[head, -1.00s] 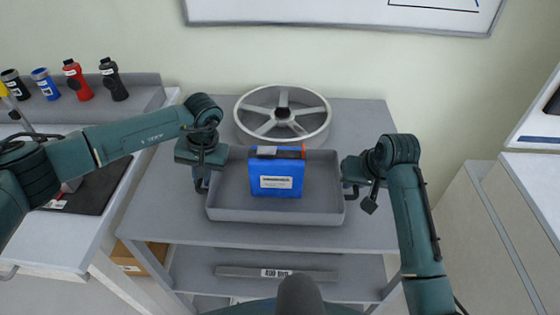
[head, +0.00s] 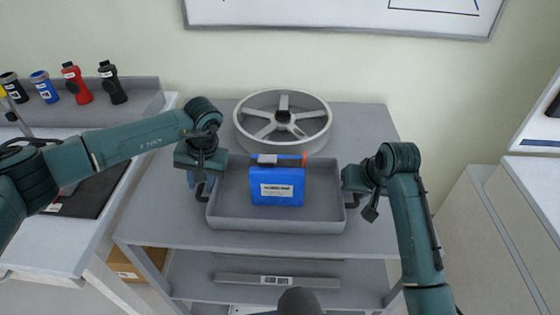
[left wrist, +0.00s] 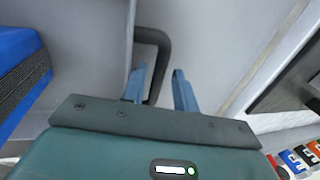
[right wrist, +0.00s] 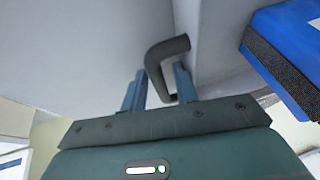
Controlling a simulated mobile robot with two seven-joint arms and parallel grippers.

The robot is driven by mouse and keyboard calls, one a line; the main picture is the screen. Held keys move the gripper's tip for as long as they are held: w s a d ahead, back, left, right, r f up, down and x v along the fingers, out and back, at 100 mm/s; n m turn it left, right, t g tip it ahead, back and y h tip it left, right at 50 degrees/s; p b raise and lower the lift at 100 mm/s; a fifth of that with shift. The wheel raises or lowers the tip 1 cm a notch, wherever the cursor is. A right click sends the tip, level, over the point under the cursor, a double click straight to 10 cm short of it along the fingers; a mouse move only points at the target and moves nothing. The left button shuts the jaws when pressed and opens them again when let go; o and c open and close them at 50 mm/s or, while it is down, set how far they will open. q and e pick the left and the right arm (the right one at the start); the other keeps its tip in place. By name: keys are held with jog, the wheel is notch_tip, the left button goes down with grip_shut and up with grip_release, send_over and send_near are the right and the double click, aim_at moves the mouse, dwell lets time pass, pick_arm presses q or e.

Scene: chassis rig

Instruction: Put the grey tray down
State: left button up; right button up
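The grey tray (head: 275,226) is on the grey table top, with a blue box (head: 277,188) standing in it. My left gripper (head: 203,187) is at the tray's left end. In the left wrist view its fingers (left wrist: 159,82) are spread on either side of the dark left handle (left wrist: 163,46), with a gap to one finger. My right gripper (head: 350,195) is at the right end. In the right wrist view its fingers (right wrist: 160,82) are spread around the right handle (right wrist: 167,48). The tray's underside is hidden.
A spoked wheel (head: 283,120) lies on the table (head: 165,215) behind the tray. A lower shelf holds a labelled grey bar (head: 250,279). A side bench at left carries several coloured bottles (head: 75,83). Bare table top lies in front of the tray.

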jog(key=shift+a, duration=0.2)
jog(key=shift+r, duration=0.2)
pick_arm(q)
jog(key=v, duration=0.7)
pick_arm(e)
jog(key=v, duration=1.1)
jog(key=shift+s+d+r, duration=0.15)
jog(key=shift+d+r, duration=0.1)
pick_arm(q)
jog(key=shift+s, duration=0.1)
